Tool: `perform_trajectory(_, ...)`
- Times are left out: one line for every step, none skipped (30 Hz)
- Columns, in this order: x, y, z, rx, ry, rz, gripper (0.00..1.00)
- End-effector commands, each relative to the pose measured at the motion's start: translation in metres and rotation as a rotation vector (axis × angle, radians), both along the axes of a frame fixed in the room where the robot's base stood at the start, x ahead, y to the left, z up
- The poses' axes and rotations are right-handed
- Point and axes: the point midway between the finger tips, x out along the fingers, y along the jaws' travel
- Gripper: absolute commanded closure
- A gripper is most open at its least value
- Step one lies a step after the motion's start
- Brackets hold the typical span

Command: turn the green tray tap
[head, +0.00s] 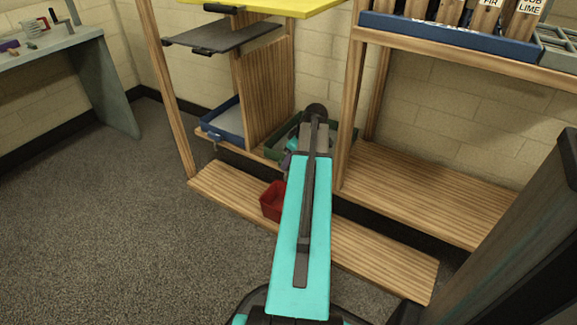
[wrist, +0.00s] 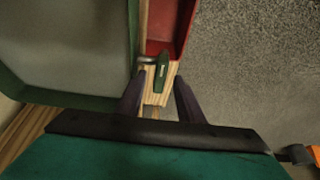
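The green tray (head: 273,138) sits on the low shelf in the head view, partly hidden behind my arm. In the wrist view its green rim (wrist: 133,45) and grey inside fill the upper left. Its tap, with a green handle (wrist: 161,78) and a small metal stem (wrist: 147,60), sticks out from the tray's right side. My gripper (wrist: 160,80) is open, its two dark fingers on either side of the handle's near end. I cannot tell whether either finger touches it. In the head view the tap is hidden.
A red bin (head: 271,202) stands on the wooden bottom board (head: 225,190); its red wall (wrist: 184,30) shows beyond the tap in the wrist view. A blue tray (head: 222,130) sits left of the green one. A wooden divider (head: 266,85) and post (head: 352,110) flank my arm.

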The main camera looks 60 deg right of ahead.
Motion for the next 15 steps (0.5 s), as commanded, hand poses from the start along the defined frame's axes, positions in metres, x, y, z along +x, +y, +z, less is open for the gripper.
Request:
perform_trajectory(0.002,-0.0001,-0.0071,0.001,0.001,0.0,0.66)
perform_trajectory(0.0029,-0.0001,-0.009,0.001,0.001,0.0,0.66)
perform_trajectory(0.0038,0.0,-0.0112,0.001,0.001,0.0,0.66)
perform_trajectory(0.0044,0.0,-0.0125,0.001,0.001,0.0,0.66)
perform_trajectory(0.0049,0.0,-0.0134,0.001,0.001,-0.001,0.66)
perform_trajectory(0.0054,0.0,-0.0143,0.001,0.001,-0.001,0.66)
perform_trajectory(0.0057,0.0,-0.0147,0.001,0.001,-0.001,0.66)
perform_trajectory(0.0059,0.0001,-0.015,0.0,0.0,-0.001,0.66)
perform_trajectory(0.0061,0.0001,-0.0151,0.0,0.0,-0.001,0.66)
perform_trajectory(0.0062,0.0001,-0.0151,0.0,0.0,-0.001,0.66)
perform_trajectory(0.0062,0.0001,-0.015,0.0,0.0,-0.001,0.66)
perform_trajectory(0.0062,0.0001,-0.0149,0.0,0.0,-0.001,0.66)
perform_trajectory(0.0061,0.0001,-0.0148,0.0,0.0,-0.001,0.66)
perform_trajectory(0.0062,0.0001,-0.0147,0.0,0.0,-0.001,0.66)
perform_trajectory(0.0061,0.0002,-0.0148,0.0,0.0,-0.001,0.66)
